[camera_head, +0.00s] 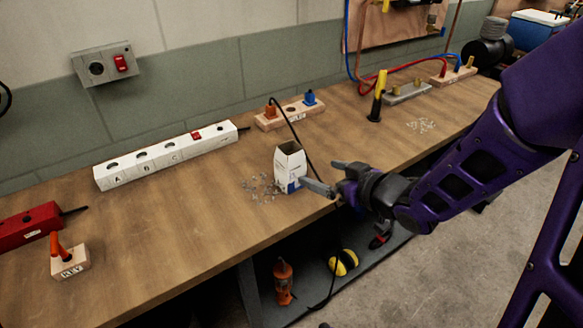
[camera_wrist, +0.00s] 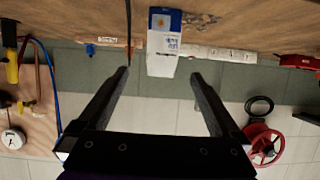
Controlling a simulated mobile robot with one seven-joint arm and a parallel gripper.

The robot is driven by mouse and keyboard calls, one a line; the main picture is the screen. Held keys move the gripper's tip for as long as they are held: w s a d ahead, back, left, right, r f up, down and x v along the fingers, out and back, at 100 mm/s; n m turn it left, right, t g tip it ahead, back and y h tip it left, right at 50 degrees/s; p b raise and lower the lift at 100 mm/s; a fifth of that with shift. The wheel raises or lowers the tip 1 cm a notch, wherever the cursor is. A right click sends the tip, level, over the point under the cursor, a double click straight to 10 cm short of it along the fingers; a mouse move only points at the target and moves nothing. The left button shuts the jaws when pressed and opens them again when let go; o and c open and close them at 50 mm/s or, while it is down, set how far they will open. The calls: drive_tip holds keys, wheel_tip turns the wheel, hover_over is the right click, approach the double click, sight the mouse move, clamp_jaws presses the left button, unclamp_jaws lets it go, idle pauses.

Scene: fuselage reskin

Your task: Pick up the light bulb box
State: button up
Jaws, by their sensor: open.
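The light bulb box (camera_head: 288,166) is a small white and blue carton standing upright on the wooden workbench (camera_head: 190,220), with its top open. In the wrist view the box (camera_wrist: 163,45) appears ahead, upside down in the picture, roughly between and beyond the two fingers. My gripper (camera_head: 325,177) is open beside the box on its right in the head view. In the wrist view my gripper (camera_wrist: 160,75) has its fingers wide apart with nothing between them. From the head view I cannot tell whether the near finger touches the box.
Small clear bits (camera_head: 262,188) lie left of the box. A black cable (camera_head: 297,135) runs close behind it. A white socket strip (camera_head: 165,155), a wooden block with plugs (camera_head: 290,113) and a yellow-handled tool (camera_head: 378,95) stand farther back.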

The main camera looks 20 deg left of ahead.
drive_tip(key=b, duration=0.2)
approach(284, 161)
drive_tip(key=x, duration=0.4)
drive_tip(key=shift+w+a+f, duration=0.15)
drive_tip(key=shift+w, duration=0.2)
drive_tip(key=shift+x, duration=2.7)
drive_tip(key=shift+s, duration=0.2)
drive_tip(key=shift+c, duration=0.2)
drive_tip(key=c, duration=1.2)
